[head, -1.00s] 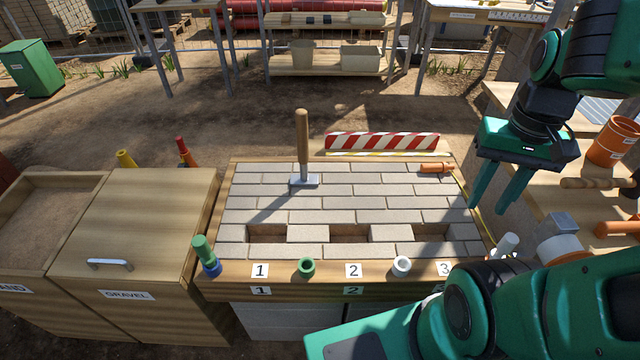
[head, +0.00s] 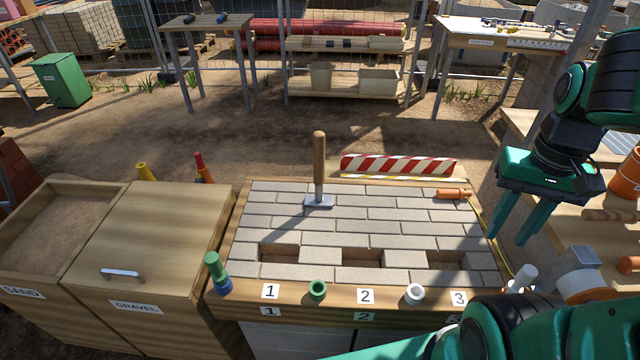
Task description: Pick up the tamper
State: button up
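The tamper (head: 319,172) stands upright on the grey paving bricks, toward the back of the brick bed. It has a wooden handle and a flat metal foot. My gripper (head: 509,239) hangs at the right side of the bed with its fingers pointing down. It is open, with a gap between the two fingers and nothing seen in it. It is well to the right of the tamper and apart from it.
The brick bed (head: 375,222) has three gaps near its front edge, above labels 1, 2 and 3. A gravel bin (head: 150,240) stands at left. An orange piece (head: 453,194) lies at the bed's back right.

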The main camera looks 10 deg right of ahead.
aim_at(318, 201)
jog(key=z, duration=2.1)
jog(key=k, duration=1.3)
jog(key=u, duration=1.65)
jog(key=i, duration=1)
jog(key=z, duration=0.05)
